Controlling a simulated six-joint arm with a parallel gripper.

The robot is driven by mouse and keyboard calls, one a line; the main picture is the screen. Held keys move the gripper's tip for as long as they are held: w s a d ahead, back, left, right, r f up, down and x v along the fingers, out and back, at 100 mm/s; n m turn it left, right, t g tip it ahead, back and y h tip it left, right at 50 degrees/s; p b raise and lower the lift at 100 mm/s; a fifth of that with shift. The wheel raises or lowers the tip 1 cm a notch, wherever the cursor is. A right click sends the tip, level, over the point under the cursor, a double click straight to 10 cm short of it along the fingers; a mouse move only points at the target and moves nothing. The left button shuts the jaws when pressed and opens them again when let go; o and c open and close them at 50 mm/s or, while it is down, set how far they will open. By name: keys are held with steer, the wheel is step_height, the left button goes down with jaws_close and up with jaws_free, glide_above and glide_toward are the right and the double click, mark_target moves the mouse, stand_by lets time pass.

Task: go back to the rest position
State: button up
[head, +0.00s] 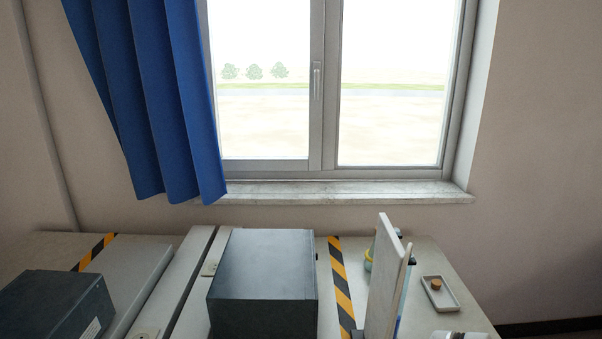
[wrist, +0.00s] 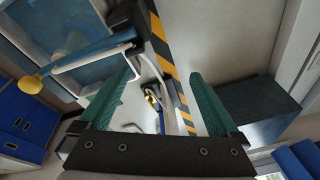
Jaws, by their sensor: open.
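My gripper (wrist: 160,82) shows in the wrist view with its two green fingers spread wide apart. Neither finger is closed on anything. Behind the gap between them, farther off, are a pale surface, a yellow-and-black stripe and a small yellow item too small to name. My gripper cannot be made out in the head view. The rest position itself is not marked in either view.
In the head view a dark box (head: 263,285) stands mid-table, with another (head: 52,308) at left. A pale upright panel (head: 385,285) stands right of the striped tape (head: 341,285). A small tray (head: 440,296) with a brown round item (head: 436,284) lies farther right.

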steer(key=s+a+f+g+y, duration=0.1)
steer(key=s+a+g, duration=0.1)
steer(key=s+a, duration=0.4)
steer(key=s, duration=0.5)
steer(key=shift+s+a+f+m+g+y, duration=0.2)
steer(key=shift+s+f+m+g+y, duration=0.1)
steer(key=shift+s+f+g+y, duration=0.1)
